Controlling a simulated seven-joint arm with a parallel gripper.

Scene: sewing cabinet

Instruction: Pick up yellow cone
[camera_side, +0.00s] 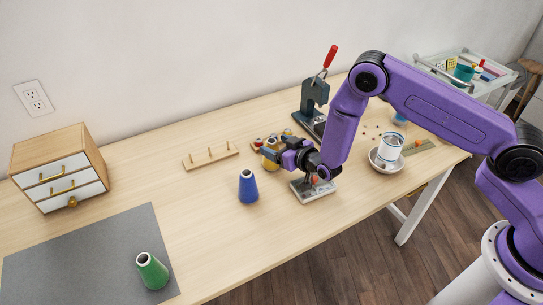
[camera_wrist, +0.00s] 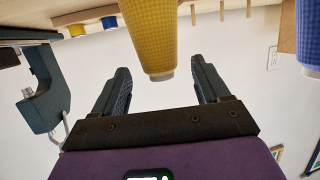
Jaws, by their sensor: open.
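The yellow cone (camera_side: 269,160) stands upright on the table, partly hidden by my gripper (camera_side: 281,154) in the side view. In the wrist view the yellow cone (camera_wrist: 150,30) appears upside down, its pale narrow top between the two dark fingers of my gripper (camera_wrist: 160,66). The fingers are spread apart, with visible gaps on both sides of the cone. I cannot tell how far the fingertips reach along it. My gripper holds nothing.
A blue cone (camera_side: 248,186) stands nearby to the front left. A small metal device (camera_side: 313,188) sits below my wrist. A wooden peg rack (camera_side: 210,157), spools and a red-handled press (camera_side: 311,100) are behind.

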